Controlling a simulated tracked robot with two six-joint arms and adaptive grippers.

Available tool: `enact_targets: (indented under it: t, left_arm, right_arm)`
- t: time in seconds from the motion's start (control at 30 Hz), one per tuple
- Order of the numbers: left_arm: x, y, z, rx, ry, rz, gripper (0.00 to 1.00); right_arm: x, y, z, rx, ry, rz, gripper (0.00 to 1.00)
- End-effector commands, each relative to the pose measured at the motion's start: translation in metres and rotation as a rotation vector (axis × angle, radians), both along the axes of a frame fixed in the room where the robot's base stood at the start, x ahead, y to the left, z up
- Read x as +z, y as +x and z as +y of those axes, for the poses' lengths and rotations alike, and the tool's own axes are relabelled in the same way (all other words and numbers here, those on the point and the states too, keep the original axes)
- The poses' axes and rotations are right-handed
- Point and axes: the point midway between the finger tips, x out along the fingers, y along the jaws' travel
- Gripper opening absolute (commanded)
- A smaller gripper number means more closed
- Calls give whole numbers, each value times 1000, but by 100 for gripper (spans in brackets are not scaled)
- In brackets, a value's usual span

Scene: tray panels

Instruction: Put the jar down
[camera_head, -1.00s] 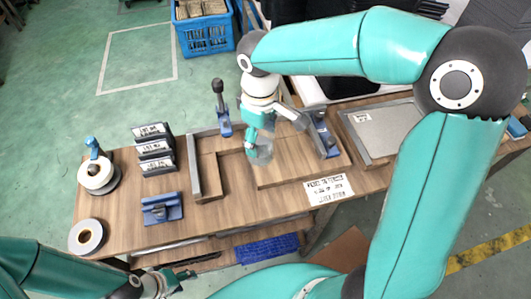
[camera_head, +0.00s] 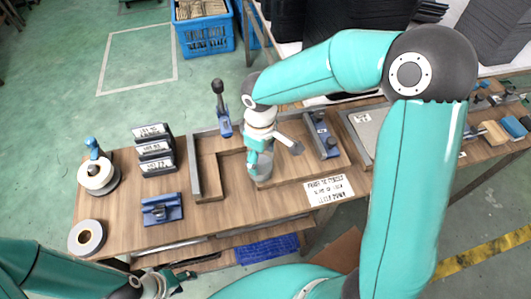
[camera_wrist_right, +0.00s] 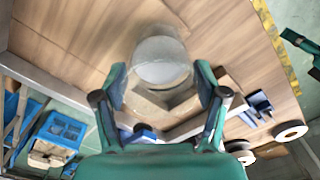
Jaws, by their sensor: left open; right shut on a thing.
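A clear, see-through jar (camera_head: 262,170) is at my right gripper (camera_head: 257,158), over the wooden bench near the framed wooden tray panel. In the right wrist view the jar (camera_wrist_right: 160,62) sits between the two fingers of my right gripper (camera_wrist_right: 162,82), which is shut on it. The jar looks roughly upright in the head view. I cannot tell whether its base touches the wood. My left gripper (camera_head: 172,281) is open and empty in front of the bench, at the bottom left of the head view.
A grey panel (camera_head: 368,130) lies at right. Bare wood shows around the blocks.

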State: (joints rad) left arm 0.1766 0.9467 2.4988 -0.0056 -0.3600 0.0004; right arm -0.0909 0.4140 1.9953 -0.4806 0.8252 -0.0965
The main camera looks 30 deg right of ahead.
Motion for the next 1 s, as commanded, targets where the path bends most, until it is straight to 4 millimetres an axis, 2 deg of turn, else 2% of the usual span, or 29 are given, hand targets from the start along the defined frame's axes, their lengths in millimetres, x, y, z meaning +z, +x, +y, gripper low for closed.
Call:
enact_targets:
  t: [0.03,0.07,0.2,0.67,0.83,1.0]
  left_arm:
    - [-3,0,0,0,0,0,47]
    - [-2,0,0,0,0,0,47]
    - [-1,0,0,0,0,0,47]
    - [1,0,0,0,0,0,47]
    - [1,0,0,0,0,0,47]
    - [1,0,0,0,0,0,47]
  right_arm:
    - [-2,0,0,0,0,-1,17]
    - [-2,0,0,0,0,0,75]
    - [-1,0,0,0,0,0,97]
    - [5,1,-1,-1,-1,-3,97]
    - [29,1,0,-2,0,-6,97]
    - [64,1,0,-1,1,-8,97]
